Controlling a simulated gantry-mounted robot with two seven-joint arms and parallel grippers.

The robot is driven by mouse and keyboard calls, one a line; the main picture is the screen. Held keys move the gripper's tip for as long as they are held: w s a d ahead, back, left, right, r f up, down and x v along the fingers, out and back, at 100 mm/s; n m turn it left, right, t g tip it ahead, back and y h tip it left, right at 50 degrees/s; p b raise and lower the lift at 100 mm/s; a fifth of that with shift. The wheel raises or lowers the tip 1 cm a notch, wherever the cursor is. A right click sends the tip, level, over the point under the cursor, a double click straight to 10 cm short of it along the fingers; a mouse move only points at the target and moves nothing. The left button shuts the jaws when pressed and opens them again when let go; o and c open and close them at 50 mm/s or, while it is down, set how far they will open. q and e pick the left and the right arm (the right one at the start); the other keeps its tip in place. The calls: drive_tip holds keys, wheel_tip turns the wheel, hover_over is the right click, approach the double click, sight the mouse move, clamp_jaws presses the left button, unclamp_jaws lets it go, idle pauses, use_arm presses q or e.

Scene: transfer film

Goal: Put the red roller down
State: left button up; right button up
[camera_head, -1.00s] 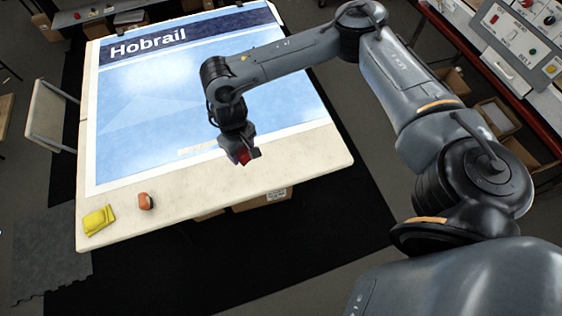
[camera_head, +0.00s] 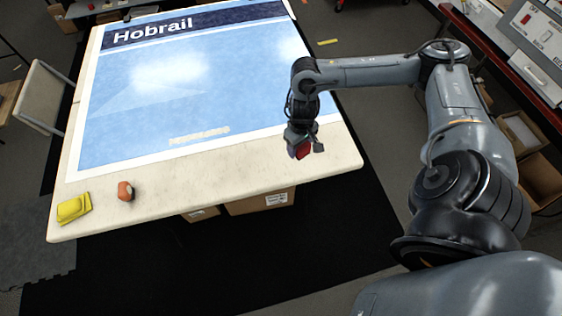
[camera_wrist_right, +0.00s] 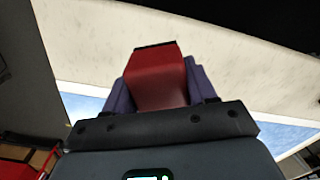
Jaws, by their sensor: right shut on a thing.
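The red roller (camera_head: 303,150) is held in my right gripper (camera_head: 301,147) over the right front part of the pale table (camera_head: 240,172). In the right wrist view the red roller (camera_wrist_right: 155,75) sits between the two purple-blue fingers of the right gripper (camera_wrist_right: 160,82), which are shut on it. The head view does not show clearly whether the roller touches the table. My left gripper is not in view.
A large blue printed "Hobrail" film (camera_head: 190,85) covers most of the table. A yellow folded cloth (camera_head: 73,207) and a small orange-red object (camera_head: 125,191) lie at the left front. The cream front strip is bare between them and my right gripper. Cardboard boxes (camera_head: 260,202) stand below the table.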

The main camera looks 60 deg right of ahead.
drive_tip(key=s+d+f+b, duration=0.2)
drive_tip(key=s+f, duration=0.1)
drive_tip(key=f, duration=0.1)
drive_tip(key=b, duration=0.3)
hover_over(282, 159)
wheel_tip(282, 159, down, 8)
drive_tip(key=shift+w+a+r, duration=0.1)
drive_tip(key=shift+w+r, duration=0.05)
drive_tip(key=shift+r, duration=0.1)
drive_tip(key=shift+f+b, duration=0.55)
drive_tip(key=shift+f, duration=1.45)
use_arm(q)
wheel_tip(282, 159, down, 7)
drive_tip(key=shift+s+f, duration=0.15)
use_arm(e)
drive_tip(key=o, duration=0.9)
drive_tip(key=shift+f, duration=0.1)
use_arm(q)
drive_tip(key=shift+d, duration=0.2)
use_arm(e)
drive_tip(key=shift+o, duration=0.2)
